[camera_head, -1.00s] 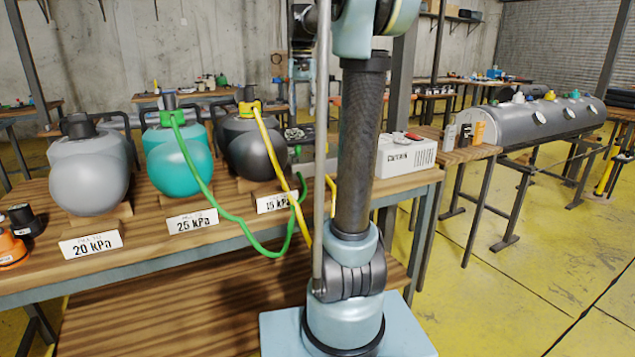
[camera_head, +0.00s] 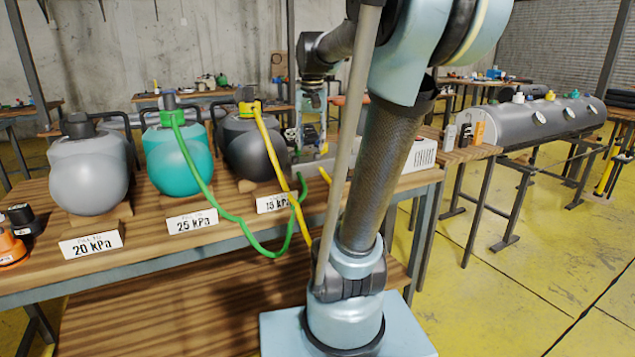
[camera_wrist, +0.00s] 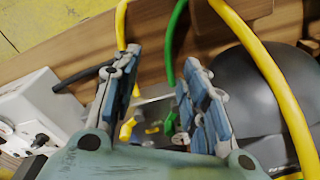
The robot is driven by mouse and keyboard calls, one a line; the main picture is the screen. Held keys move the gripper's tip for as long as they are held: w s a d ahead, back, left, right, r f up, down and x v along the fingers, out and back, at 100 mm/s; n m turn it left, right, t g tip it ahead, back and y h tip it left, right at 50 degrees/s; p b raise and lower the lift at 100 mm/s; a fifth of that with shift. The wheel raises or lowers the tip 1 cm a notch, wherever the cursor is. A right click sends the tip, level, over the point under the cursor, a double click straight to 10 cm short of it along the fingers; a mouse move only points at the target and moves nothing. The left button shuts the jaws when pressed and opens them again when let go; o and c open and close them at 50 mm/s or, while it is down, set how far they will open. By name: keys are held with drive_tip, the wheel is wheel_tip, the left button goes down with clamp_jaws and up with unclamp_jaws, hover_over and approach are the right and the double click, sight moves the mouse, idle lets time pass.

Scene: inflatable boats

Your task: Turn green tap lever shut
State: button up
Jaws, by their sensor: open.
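The green tap lever (camera_wrist: 170,122) shows in the wrist view between my fingertips' lines of sight, beside a yellow lever (camera_wrist: 127,129). Both sit at a grey manifold (camera_wrist: 152,108), which also shows on the bench in the head view (camera_head: 312,167). My gripper (camera_wrist: 158,75) is open, with one finger on each side of the manifold area, and nothing is held. In the head view my gripper (camera_head: 312,135) points down over the manifold; the levers are hidden there. I cannot tell whether a finger touches the green lever.
A green hose (camera_head: 235,217) and a yellow hose (camera_head: 272,150) run along the bench to the manifold. A black ball-shaped bag (camera_wrist: 262,100) is close on the right in the wrist view. A white box (camera_wrist: 35,108) stands on the left there. A teal bag (camera_head: 180,163) stands farther left.

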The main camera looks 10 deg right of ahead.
drive_tip(key=s+f, duration=0.9)
drive_tip(key=s, duration=0.1)
drive_tip(key=shift+f+t, duration=0.15)
drive_tip(key=shift+t, duration=0.15)
wheel_tip(320, 180, up, 20)
drive_tip(key=m+g, duration=0.2)
drive_tip(key=m, duration=0.1)
hover_over(297, 152)
drive_tip(key=w, duration=0.1)
drive_tip(key=f, duration=1.7)
drive_tip(key=shift+d+f, duration=0.25)
